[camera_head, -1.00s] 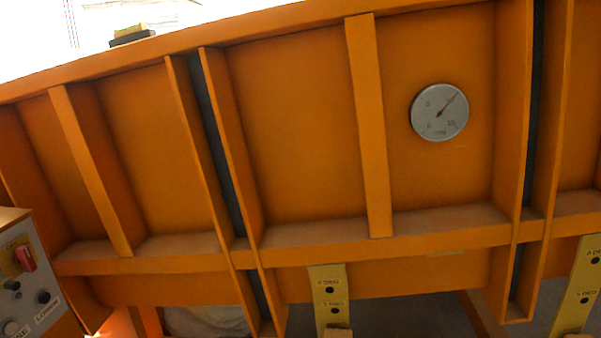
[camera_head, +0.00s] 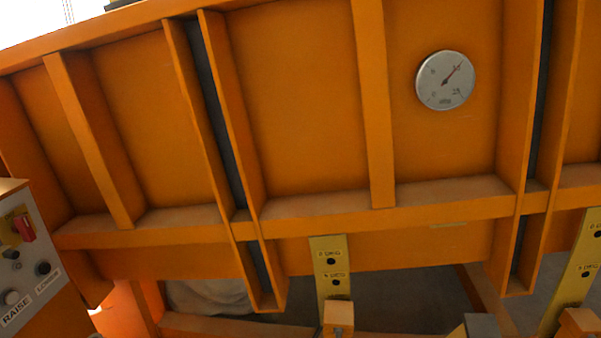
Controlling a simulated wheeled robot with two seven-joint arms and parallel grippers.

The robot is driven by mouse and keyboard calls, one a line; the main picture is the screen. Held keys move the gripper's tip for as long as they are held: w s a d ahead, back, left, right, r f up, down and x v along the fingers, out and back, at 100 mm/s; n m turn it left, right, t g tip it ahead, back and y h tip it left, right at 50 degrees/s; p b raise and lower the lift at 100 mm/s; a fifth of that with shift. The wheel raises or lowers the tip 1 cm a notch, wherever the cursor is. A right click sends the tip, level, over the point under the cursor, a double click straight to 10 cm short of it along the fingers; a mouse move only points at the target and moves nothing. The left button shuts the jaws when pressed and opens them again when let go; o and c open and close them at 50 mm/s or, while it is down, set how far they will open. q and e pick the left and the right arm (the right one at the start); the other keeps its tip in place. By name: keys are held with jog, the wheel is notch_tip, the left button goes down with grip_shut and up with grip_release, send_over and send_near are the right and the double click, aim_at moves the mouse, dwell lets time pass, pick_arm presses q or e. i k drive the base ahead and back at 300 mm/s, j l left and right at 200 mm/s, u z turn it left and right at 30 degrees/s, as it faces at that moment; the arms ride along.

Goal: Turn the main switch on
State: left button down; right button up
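A control box (camera_head: 34,255) stands at the left edge, partly cut off by the frame. Its pale panel carries a red switch handle (camera_head: 25,228) on a yellow plate (camera_head: 9,234), which appears to be the main switch. Below it are a small dark knob (camera_head: 11,254), a dark button (camera_head: 43,268) by the label LOWER and a grey button (camera_head: 11,297) by the label RAISE. The red handle is small here, and I cannot tell whether it is on or off. Neither of my grippers shows in this view.
The large orange sandbed (camera_head: 290,110) with ribs fills most of the view. A round dial gauge (camera_head: 445,80) is on its side. Yellow perforated bars (camera_head: 331,268) with degree marks stand below it. A pale sack-like shape (camera_head: 208,297) lies underneath.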

aim_at(21, 227)
jog(key=u, duration=1.55)
